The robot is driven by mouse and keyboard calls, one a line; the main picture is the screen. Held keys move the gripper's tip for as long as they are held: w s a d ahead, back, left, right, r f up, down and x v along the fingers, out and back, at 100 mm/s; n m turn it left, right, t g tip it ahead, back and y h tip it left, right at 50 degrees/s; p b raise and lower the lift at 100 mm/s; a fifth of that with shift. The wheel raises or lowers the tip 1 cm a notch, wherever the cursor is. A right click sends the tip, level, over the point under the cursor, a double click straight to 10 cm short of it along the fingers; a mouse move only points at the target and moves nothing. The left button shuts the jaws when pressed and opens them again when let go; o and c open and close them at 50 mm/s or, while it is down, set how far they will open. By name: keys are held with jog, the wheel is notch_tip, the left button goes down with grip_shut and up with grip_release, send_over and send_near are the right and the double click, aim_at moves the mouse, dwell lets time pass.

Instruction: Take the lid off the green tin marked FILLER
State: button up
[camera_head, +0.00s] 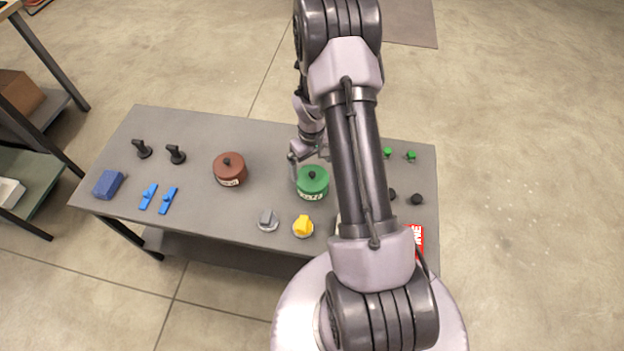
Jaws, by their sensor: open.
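The green tin (312,190) stands upright on the grey table, right of its middle. A green lid (313,177) with a dark round knob sits on top of it. A pale label with dark marks is on its front, too small to read. My gripper (306,156) is just behind the tin in the picture, over the table, close to the lid. It is open with nothing seen in it. My arm hides part of the gripper and the table to the right of the tin. I cannot tell whether a finger touches the lid.
A brown lidded tin (230,170) stands left of the green one. A grey knob (268,220) and a yellow knob (303,226) lie in front. Black handles (176,154), blue clips (168,200) and a blue block (108,184) are at left. Small green (411,156) and black (416,199) pieces are right.

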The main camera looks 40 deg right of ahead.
aim_at(312, 173)
notch_tip(312, 173, down, 4)
jog(key=shift+s+f+b, duration=0.15)
jog(key=shift+f+b, duration=0.05)
jog(key=shift+b, duration=0.55)
jog(key=shift+r, duration=0.1)
jog(key=shift+c, duration=0.4)
